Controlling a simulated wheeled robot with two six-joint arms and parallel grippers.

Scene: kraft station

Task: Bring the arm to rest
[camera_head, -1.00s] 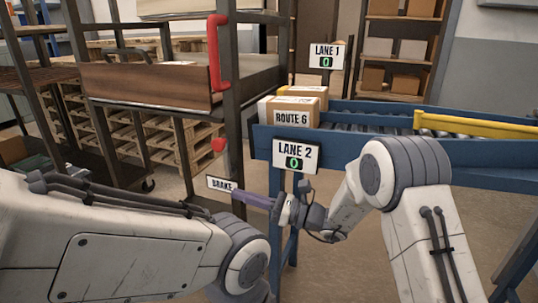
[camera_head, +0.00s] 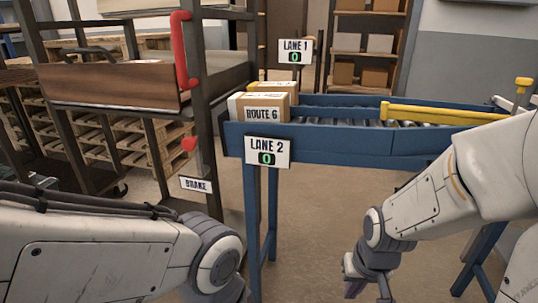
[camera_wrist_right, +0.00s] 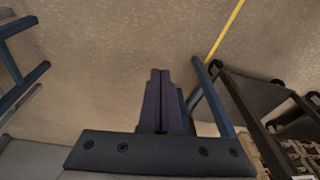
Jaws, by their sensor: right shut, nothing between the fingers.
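My right arm (camera_head: 440,195) comes in from the right in the head view, bent downward in front of the blue conveyor. My right gripper (camera_head: 355,285) hangs low near the bottom edge, partly cut off by the frame. In the right wrist view its two dark fingers (camera_wrist_right: 160,103) are together with nothing between them, above bare floor. My left arm (camera_head: 100,245) fills the lower left of the head view; its gripper is out of the frame.
A blue roller conveyor (camera_head: 340,142) carries a Route 6 box (camera_head: 264,107) and a Lane 2 sign (camera_head: 267,151). A wheeled rack with a red handle (camera_head: 183,48) and a brake label (camera_head: 196,184) stands left. Floor (camera_head: 320,215) below the conveyor's front is open.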

